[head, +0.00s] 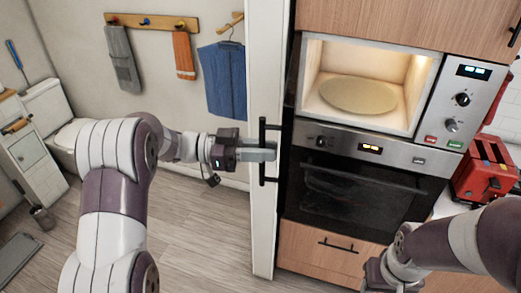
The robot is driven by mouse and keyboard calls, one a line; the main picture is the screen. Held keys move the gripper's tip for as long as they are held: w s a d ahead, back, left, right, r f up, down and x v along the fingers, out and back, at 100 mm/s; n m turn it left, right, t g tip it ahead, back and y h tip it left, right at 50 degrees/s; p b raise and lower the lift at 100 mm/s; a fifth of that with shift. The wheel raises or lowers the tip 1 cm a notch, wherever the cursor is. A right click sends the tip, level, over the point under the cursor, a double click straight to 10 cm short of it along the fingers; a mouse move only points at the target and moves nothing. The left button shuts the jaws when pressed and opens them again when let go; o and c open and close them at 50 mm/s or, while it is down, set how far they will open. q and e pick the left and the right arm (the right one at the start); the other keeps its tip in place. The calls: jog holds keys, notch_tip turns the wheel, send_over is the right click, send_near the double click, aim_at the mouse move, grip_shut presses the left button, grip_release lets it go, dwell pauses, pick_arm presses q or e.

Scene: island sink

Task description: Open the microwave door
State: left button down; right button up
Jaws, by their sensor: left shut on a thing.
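The microwave (425,95) is built into the cabinet at the upper right, and its lit cavity with a round turntable plate (358,95) is uncovered. The microwave door (287,135) stands swung out to the left and shows almost edge-on as a dark strip. Its black vertical handle (262,172) sticks out to the left of it. My left gripper (262,151) is shut on the middle of this handle, and its fingers hide that part. My right arm crosses the lower right corner, and its gripper does not show.
The built-in oven (350,190) sits below the microwave, with a drawer (325,250) under it. A tall white panel (268,60) stands left of the door. A red toaster (484,175) is on the counter at right. The floor (195,220) at left is mostly clear.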

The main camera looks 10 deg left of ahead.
pick_arm(q)
jog(key=shift+r, duration=0.2)
jog(key=c, duration=1.2)
grip_release()
jog(key=shift+f, duration=0.1)
jog(key=shift+c, duration=0.2)
jog(key=s+a+b, duration=0.1)
jog(key=a+b, duration=0.4)
jog(key=a, duration=0.7)
jog(key=shift+s+a, duration=0.15)
jog(key=shift+a, duration=0.15)
